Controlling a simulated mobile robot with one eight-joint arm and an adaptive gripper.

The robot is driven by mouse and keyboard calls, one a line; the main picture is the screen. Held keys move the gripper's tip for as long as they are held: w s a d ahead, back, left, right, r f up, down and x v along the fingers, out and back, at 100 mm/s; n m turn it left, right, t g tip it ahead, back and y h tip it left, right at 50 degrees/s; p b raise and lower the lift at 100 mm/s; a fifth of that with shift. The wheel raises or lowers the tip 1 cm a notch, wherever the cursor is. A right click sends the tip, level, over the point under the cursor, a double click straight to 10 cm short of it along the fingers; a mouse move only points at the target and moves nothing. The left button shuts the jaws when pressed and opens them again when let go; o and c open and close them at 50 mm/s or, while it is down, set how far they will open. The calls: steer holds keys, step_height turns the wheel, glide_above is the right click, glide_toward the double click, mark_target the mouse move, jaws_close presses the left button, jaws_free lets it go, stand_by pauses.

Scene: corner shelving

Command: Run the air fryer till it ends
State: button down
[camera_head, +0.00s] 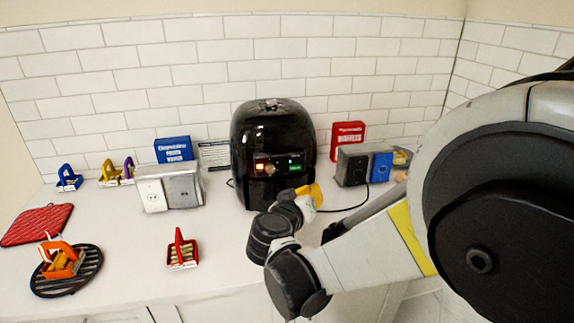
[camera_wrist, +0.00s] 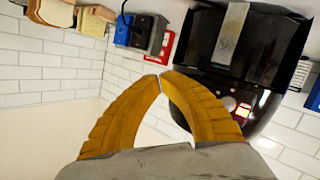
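The black air fryer (camera_head: 270,130) stands against the tiled wall in the head view. Its front panel (camera_head: 278,164) has a small green lit display and a reddish light. In the wrist view the air fryer (camera_wrist: 285,40) appears upside down, with a grey strip on its front and part of the lit panel (camera_wrist: 243,110) beside my right finger. My gripper (camera_head: 310,190) is in front of the fryer's lower right side. Its yellow fingertips meet in the wrist view (camera_wrist: 162,76), with nothing between them. Contact with the fryer cannot be told.
A grey outlet box (camera_head: 168,190) and a blue box (camera_head: 173,150) stand left of the fryer. A dark box (camera_head: 352,167) and a red box (camera_head: 347,138) stand right. Counter between is clear.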

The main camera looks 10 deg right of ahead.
mark_target(304, 169)
steer(key=w, duration=0.8)
steer(key=shift+w, duration=0.15)
stand_by(1.3)
steer(key=shift+w, duration=0.3)
steer(key=shift+w, duration=0.35)
stand_by(0.5)
steer(key=shift+s, duration=0.1)
steer(key=shift+s+b, duration=0.3)
steer(key=shift+s, duration=0.35)
steer(key=shift+s, duration=0.1)
steer(key=s, duration=0.4)
steer(key=shift+s, duration=0.4)
